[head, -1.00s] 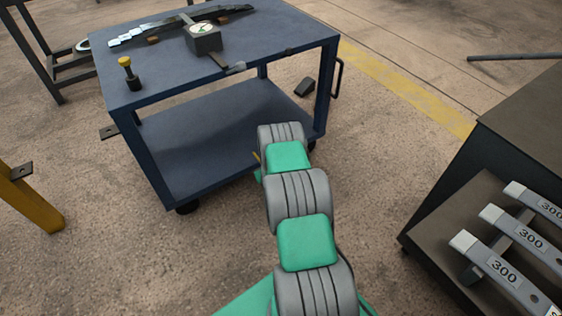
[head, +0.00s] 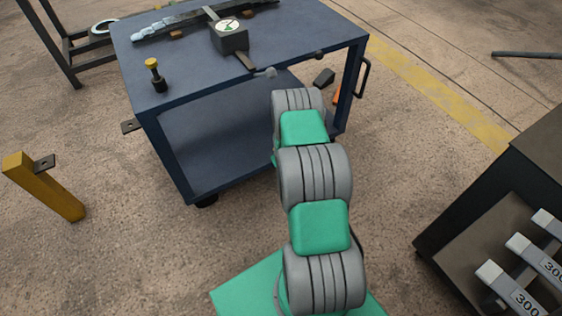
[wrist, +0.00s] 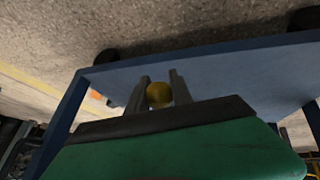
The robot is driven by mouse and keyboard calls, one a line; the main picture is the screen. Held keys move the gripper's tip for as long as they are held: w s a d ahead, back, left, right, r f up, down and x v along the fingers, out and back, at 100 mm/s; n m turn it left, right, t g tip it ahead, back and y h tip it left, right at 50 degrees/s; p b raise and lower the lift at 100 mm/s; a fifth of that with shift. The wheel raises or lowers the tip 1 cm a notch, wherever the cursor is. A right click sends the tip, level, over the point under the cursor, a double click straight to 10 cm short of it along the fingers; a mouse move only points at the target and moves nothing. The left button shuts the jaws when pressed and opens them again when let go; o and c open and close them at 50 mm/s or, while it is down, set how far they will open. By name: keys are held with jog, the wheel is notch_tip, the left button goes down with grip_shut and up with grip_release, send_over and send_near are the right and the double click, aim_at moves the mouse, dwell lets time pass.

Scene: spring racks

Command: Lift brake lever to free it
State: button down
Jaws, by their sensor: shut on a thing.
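In the wrist view a round yellow knob (wrist: 159,95), which I take to be the end of the brake lever, sits between the two grey fingers of my gripper (wrist: 158,92). The gripper is shut on it. The lever's shaft is hidden behind the knob and fingers. The blue cart (wrist: 230,72) is just beyond the fingers. In the head view my arm reaches toward the front right of the blue cart (head: 290,48). The gripper and knob are hidden behind the arm there.
On the cart top are a gauge box (head: 229,37), a dark strip (head: 190,22) and a yellow-topped post (head: 155,74). A yellow post (head: 45,187) stands left. A dark rack (head: 475,240) with weights marked 300 stands right. Bare floor lies between cart and rack.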

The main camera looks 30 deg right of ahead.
jog(key=shift+s+a+f, duration=0.15)
jog(key=shift+a, duration=0.2)
jog(key=c, duration=1.5)
grip_release()
jog(key=shift+a, duration=0.3)
jog(key=o, duration=0.4)
jog(key=shift+d, duration=0.15)
jog(key=shift+c, duration=0.2)
jog(key=shift+s+r, duration=0.1)
jog(key=shift+r, duration=0.35)
jog(key=p+v, duration=0.2)
jog(key=v, duration=0.5)
jog(key=shift+s+f, duration=0.1)
jog(key=shift+s, duration=0.05)
